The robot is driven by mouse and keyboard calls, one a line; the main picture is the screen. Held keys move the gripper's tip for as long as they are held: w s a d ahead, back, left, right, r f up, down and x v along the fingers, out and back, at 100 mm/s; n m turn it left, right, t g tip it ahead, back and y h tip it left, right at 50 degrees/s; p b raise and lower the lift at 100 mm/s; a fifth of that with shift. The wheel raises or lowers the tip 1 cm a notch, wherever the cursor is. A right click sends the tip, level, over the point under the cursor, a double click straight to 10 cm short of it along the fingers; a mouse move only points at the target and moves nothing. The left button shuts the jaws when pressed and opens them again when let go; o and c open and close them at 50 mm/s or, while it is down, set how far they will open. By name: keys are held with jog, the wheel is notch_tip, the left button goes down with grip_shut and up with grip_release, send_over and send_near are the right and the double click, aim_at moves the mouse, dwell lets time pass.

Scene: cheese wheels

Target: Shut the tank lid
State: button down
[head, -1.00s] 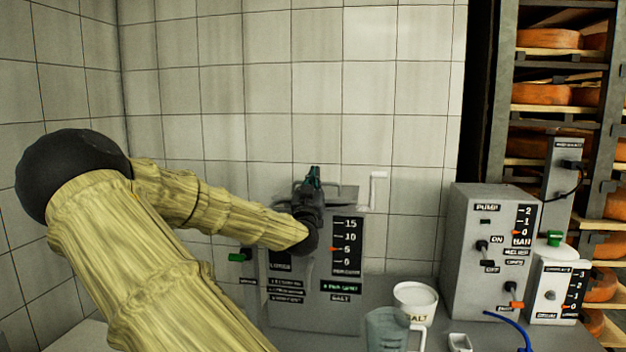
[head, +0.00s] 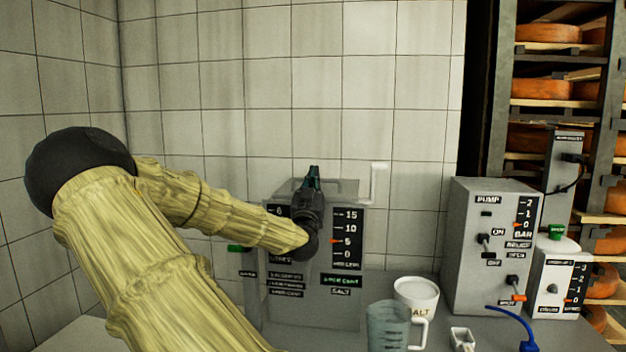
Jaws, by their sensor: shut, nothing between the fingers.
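The tank is a grey box (head: 330,305) with dark gauge strips and labels on its front, standing on the bench against the tiled wall. A grey lid (head: 346,189) shows at its top, partly hidden behind my gripper. I cannot tell from this view whether it is fully shut. My gripper (head: 313,174) is dark with green fingers, points upward, and is in front of the lid and the tank's upper front. Its fingers are together and hold nothing. Whether they touch the lid is unclear.
A white upright handle (head: 378,180) stands at the tank's right. A salt tub (head: 416,293) and a clear jug (head: 388,328) stand in front right. A pump box (head: 490,245) is farther right, with a blue hose (head: 515,322). Cheese racks stand behind.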

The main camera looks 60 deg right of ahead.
jog(key=shift+r, duration=0.55)
jog(key=r+p, duration=0.2)
jog(key=r, duration=0.1)
jog(key=shift+s+a, duration=0.1)
jog(key=shift+a, duration=0.2)
jog(key=b+v, duration=0.1)
jog(key=v, duration=0.9)
jog(key=shift+a, duration=0.15)
